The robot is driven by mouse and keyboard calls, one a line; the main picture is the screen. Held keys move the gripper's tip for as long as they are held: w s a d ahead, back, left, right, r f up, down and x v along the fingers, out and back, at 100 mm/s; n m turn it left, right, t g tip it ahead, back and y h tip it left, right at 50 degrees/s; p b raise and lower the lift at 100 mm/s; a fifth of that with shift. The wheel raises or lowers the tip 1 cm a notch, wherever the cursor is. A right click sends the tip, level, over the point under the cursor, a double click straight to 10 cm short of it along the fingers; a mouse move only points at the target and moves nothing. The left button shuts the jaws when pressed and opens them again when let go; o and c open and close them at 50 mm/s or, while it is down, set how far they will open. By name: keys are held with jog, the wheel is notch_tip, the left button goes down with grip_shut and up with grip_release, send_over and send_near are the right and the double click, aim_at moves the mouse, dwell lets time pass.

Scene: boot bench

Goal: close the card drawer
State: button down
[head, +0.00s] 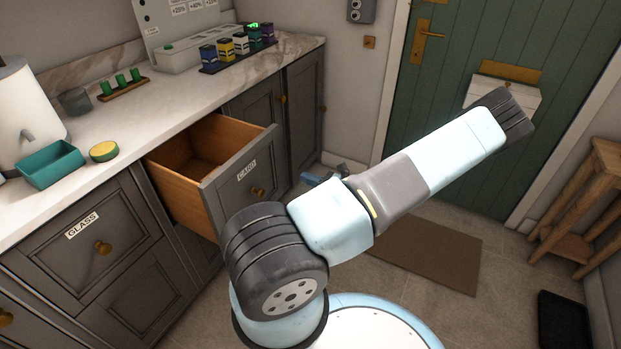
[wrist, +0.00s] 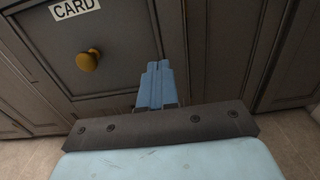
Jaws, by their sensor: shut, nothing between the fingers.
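The card drawer (head: 243,176) is pulled out from the cabinet in the head view, its wooden inside open to view and looking empty. Its grey front carries a CARD label and a brass knob (head: 257,192). In the wrist view the drawer front (wrist: 125,50) shows with the label and the knob (wrist: 88,60) at upper left. My gripper (wrist: 155,68) is shut and empty, its blue fingers to the right of the knob, by the right edge of the front. I cannot tell whether they touch it. In the head view only a small part of my gripper (head: 312,179) shows behind my arm.
A shut drawer labelled GLASS (head: 75,235) is at left. The counter (head: 110,125) holds a teal tray (head: 50,165), a yellow-green round thing (head: 104,151) and several small boxes. A brown mat (head: 430,255) lies before the green door (head: 470,60). A wooden stand (head: 590,200) is at right.

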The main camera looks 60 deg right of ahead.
aim_at(275, 167)
jog(key=w, duration=0.7)
jog(key=w+a, duration=0.1)
jog(key=w, duration=0.2)
jog(key=shift+w, duration=0.3)
